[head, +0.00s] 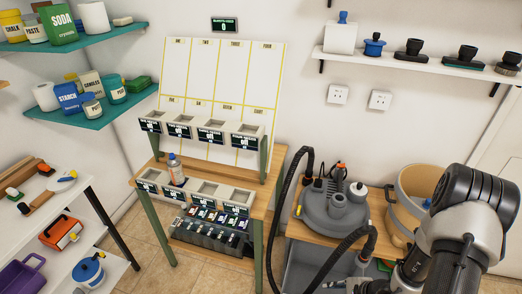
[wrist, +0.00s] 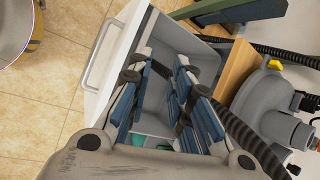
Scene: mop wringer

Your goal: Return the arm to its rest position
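My arm (head: 470,200) comes in at the right of the head view and reaches down and left, in front of the wooden bench. In the wrist view my gripper (wrist: 160,68) has its two blue-padded fingers apart, with nothing seen between them. It is over a pulled-out white drawer (wrist: 112,55) with a bar handle. The drawer's grey inside shows between and beyond the fingers. In the head view my gripper is mostly cut off at the lower edge.
A grey machine (head: 335,210) with black hoses (head: 283,205) stands on the bench close to my arm. A tan bucket (head: 408,192) is just behind the arm. A table with display boxes (head: 205,195) stands left. A wall shelf (head: 410,57) is above.

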